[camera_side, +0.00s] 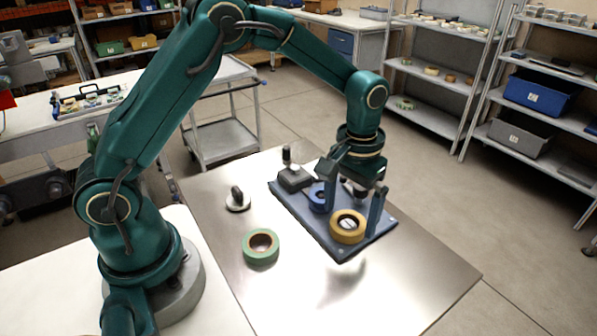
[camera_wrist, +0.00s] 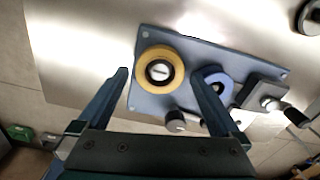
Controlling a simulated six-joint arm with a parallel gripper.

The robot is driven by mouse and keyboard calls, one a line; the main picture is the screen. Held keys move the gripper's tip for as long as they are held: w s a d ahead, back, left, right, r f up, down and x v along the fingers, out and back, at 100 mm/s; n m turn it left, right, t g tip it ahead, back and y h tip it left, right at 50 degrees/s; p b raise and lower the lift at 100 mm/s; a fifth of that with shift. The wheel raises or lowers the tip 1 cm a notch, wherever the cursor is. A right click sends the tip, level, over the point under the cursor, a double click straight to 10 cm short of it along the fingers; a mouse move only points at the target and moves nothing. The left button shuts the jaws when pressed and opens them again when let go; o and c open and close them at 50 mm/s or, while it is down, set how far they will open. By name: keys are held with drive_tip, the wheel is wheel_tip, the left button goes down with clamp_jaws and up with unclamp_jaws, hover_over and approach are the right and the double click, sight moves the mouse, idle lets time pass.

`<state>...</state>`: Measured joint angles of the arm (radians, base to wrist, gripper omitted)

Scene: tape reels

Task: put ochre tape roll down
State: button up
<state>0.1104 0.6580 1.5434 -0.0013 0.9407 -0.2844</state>
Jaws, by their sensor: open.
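The ochre tape roll (camera_side: 337,235) lies flat at the near end of a blue base plate (camera_side: 302,210). In the wrist view, the roll (camera_wrist: 142,72) rings a dark core with a pale round hub in its middle. My gripper (camera_side: 354,206) is open, with its two blue fingers on either side of the roll and apart from it. In the wrist view, my gripper (camera_wrist: 159,73) has clear gaps to the roll. Whether the roll is fully seated on the plate is hard to tell.
A blue roll (camera_side: 317,200) sits on the plate behind the ochre one, close to one finger. A dark block with an upright knob (camera_side: 294,178) is at the plate's far end. A green tape roll (camera_side: 261,250) and a black-knobbed disc (camera_side: 238,203) lie on the metal tabletop.

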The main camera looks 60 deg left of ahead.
wheel_tip(320, 180, up, 12)
drive_tip(key=s+a+r+t, duration=0.2)
drive_tip(key=s+r, duration=0.3)
drive_tip(key=s, duration=0.2)
drive_tip(key=s+a+f+m+t, duration=0.1)
drive_tip(key=s+f+m+t, duration=0.1)
drive_tip(key=s, duration=0.7)
wheel_tip(320, 180, down, 2)
drive_tip(key=shift+s+a+f+t, duration=0.2)
drive_tip(key=shift+a+t, duration=0.1)
drive_tip(key=shift+t, duration=0.5)
